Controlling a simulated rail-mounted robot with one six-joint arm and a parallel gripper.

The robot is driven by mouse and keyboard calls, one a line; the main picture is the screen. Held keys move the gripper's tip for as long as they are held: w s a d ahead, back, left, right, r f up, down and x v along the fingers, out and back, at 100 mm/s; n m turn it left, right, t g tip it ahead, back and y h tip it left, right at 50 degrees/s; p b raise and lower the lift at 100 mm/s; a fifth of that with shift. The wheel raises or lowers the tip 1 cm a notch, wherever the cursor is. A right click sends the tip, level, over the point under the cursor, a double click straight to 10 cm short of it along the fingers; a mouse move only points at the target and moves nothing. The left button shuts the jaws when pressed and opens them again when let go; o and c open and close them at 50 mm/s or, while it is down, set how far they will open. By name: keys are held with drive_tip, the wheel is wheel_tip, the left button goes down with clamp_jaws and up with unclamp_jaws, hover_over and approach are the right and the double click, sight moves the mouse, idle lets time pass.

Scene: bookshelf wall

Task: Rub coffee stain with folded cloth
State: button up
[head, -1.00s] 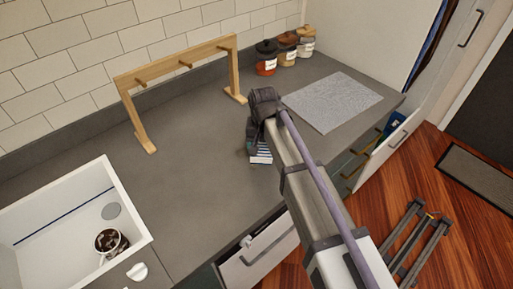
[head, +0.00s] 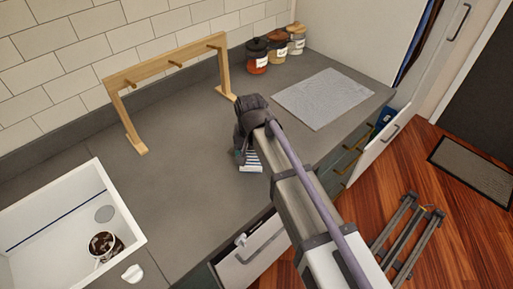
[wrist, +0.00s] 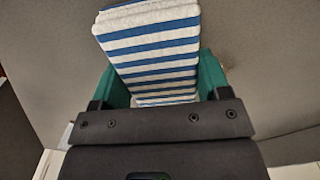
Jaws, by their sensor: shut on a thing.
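The folded cloth (wrist: 152,48), white with blue stripes, is between the green fingers of my gripper (wrist: 160,85) in the wrist view. My gripper is shut on it. In the head view the cloth (head: 251,162) shows below my gripper (head: 244,158), low over the grey worktop (head: 190,150). I cannot tell whether the cloth touches the worktop.
A wooden peg rack (head: 165,65) stands at the back, with lidded jars (head: 257,57) beside it. A grey mat (head: 333,98) lies right of my gripper. Drawers (head: 255,250) stand open at the front.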

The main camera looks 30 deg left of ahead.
sight(223, 177)
drive_tip(key=shift+s+a, duration=0.45)
drive_tip(key=shift+s, duration=1.35)
drive_tip(key=shift+s+a, duration=0.5)
drive_tip(key=shift+s, duration=1.35)
drive_tip(key=shift+s+a, duration=0.45)
drive_tip(key=shift+s, duration=1.35)
wheel_tip(223, 177, up, 6)
drive_tip(key=p, duration=0.6)
drive_tip(key=shift+w, duration=0.1)
wheel_tip(223, 177, up, 3)
drive_tip(key=p, duration=0.3)
